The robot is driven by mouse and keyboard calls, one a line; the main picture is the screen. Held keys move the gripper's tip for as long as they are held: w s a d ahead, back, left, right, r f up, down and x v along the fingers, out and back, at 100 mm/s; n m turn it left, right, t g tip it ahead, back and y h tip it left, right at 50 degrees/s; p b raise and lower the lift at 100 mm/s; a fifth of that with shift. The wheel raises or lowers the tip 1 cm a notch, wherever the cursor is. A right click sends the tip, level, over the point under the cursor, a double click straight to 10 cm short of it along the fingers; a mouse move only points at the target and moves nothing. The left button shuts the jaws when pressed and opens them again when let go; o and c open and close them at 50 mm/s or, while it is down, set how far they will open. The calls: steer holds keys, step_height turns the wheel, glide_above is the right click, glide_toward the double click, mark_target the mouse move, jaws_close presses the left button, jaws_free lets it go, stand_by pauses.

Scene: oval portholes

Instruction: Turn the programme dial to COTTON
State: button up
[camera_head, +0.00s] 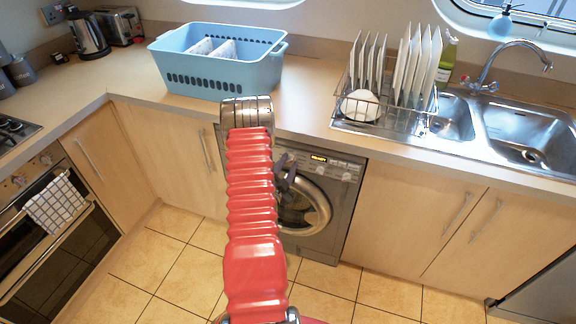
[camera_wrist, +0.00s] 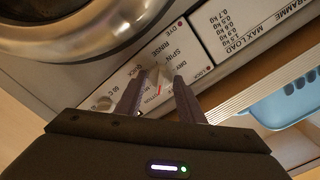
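The washing machine (camera_head: 343,205) stands under the counter in the head view, with an orange-lit display. My gripper (camera_head: 286,168) is at the left part of its control panel there, hiding the dial. In the wrist view, which is turned over, the small pale programme dial (camera_wrist: 163,78) sits between the two fingers of my gripper (camera_wrist: 162,80). The fingers are apart, one on each side; contact is unclear. A red mark shows near the dial. Labels around it include SPIN, RINSE, DRY and QUICK; the COTTON lettering (camera_wrist: 151,94) is partly hidden by a finger.
The round door (camera_wrist: 85,25) is close to my gripper in the wrist view. The counter edge (camera_wrist: 255,88) lies just above the panel. A blue basket (camera_head: 215,72) and a dish rack (camera_head: 385,115) stand on the counter. The tiled floor (camera_head: 165,255) is clear.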

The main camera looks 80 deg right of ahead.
steer(key=c, duration=0.6)
steer(key=shift+n, duration=0.5)
steer(key=o, duration=1)
steer(key=shift+o, duration=0.2)
steer(key=w+a, duration=0.1)
steer(key=a, duration=1.2)
steer(key=shift+w+a, duration=0.15)
steer(key=shift+a, duration=0.25)
steer(key=shift+f, duration=0.1)
